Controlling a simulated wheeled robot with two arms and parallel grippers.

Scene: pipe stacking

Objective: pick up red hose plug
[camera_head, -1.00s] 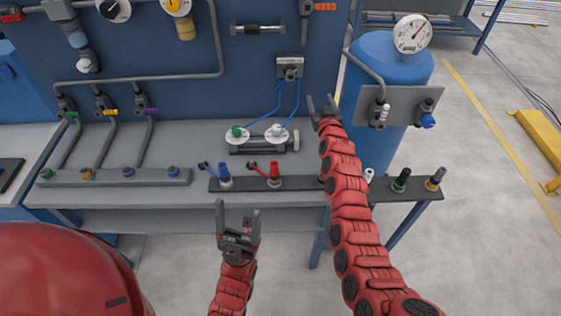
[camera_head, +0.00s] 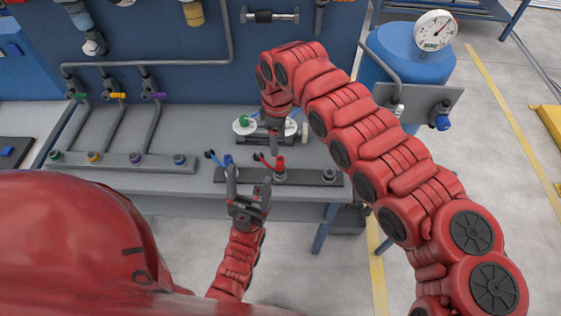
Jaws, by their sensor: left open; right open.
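The red hose plug (camera_head: 281,165) stands upright in a fitting on the dark rail (camera_head: 310,180) at the bench's front edge. A dark-ended red lever piece (camera_head: 266,160) lies just left of it. My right gripper (camera_head: 276,147) hangs down from the bent arm, just above and behind the red plug, apart from it as far as I can tell. My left gripper (camera_head: 249,176) is open and empty, pointing up in front of the rail, below and left of the red plug.
The blue plug (camera_head: 228,162) stands left of the red one, partly near my left finger. A green-topped valve (camera_head: 244,123) sits behind on the bench. A blue tank with a gauge (camera_head: 436,31) stands right.

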